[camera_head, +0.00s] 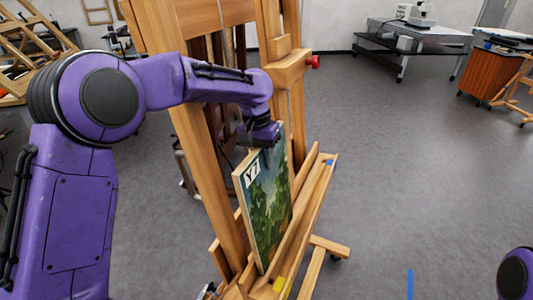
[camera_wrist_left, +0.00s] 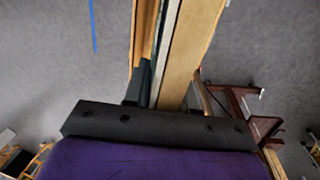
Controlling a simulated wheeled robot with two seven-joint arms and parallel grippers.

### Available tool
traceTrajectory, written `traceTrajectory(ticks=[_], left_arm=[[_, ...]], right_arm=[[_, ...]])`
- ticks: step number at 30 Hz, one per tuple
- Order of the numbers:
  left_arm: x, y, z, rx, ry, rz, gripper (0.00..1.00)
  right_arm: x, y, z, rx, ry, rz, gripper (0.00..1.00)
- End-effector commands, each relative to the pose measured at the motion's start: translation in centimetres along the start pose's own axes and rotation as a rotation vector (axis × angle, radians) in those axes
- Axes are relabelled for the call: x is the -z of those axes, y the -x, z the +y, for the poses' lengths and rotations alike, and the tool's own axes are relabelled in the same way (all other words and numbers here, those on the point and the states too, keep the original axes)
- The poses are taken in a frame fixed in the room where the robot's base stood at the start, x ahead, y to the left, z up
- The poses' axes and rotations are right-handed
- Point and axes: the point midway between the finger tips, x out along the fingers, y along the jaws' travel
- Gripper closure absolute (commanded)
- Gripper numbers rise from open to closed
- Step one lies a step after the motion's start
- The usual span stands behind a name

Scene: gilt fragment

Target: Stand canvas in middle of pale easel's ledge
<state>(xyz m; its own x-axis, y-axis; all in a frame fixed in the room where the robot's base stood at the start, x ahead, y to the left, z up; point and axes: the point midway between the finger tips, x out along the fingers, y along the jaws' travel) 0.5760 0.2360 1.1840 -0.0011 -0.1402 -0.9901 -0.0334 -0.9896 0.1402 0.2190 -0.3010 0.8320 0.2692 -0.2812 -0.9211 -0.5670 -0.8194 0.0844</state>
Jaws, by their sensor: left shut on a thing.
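The canvas (camera_head: 268,210) is a thin panel with a green painted landscape and a "Y7" label at its top left corner. It stands nearly upright at the pale wooden easel (camera_head: 205,165), behind the front lip of the ledge (camera_head: 312,205). Its lower edge is partly hidden, so I cannot tell whether it touches the ledge. My left gripper (camera_head: 266,140) is shut on the canvas's top edge from above. In the left wrist view, my left gripper (camera_wrist_left: 158,98) has the canvas's thin edge (camera_wrist_left: 160,55) running away between its fingers. My right gripper is out of view.
A blue mark and a yellow mark (camera_head: 279,284) show on the ledge. A red knob (camera_head: 313,62) sticks out from the easel's upper clamp. Other wooden easels (camera_head: 30,55) stand at the left. A grey table (camera_head: 415,35) and an orange-brown cabinet (camera_head: 492,75) stand at the back right.

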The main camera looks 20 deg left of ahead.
Motion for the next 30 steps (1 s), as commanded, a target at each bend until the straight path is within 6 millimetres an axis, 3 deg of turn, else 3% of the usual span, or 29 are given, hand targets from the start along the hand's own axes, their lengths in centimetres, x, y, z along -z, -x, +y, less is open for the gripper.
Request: traceTrajectory(ticks=[10, 11, 12, 13, 23, 26, 30], left_arm=[[0.0, -0.2, 0.0, 0.000, -0.001, 0.001, 1.00], [0.0, -0.2, 0.0, 0.000, -0.001, 0.001, 0.65], [0.0, -0.2, 0.0, 0.000, -0.001, 0.001, 0.52], [0.0, -0.2, 0.0, 0.000, -0.001, 0.001, 0.45], [0.0, -0.1, -0.1, 0.000, 0.000, 0.000, 0.45], [0.0, 1.2, -0.1, -0.001, 0.000, 0.003, 0.45], [0.0, 4.6, -0.1, 0.000, -0.001, 0.006, 0.45]], right_arm=[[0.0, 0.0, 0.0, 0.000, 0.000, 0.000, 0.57], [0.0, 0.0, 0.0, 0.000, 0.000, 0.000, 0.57], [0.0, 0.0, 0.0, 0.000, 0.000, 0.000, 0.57], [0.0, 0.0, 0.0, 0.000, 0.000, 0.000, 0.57], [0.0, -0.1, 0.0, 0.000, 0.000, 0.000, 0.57], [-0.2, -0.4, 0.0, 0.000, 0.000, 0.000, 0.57], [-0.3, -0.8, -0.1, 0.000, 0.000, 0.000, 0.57]])
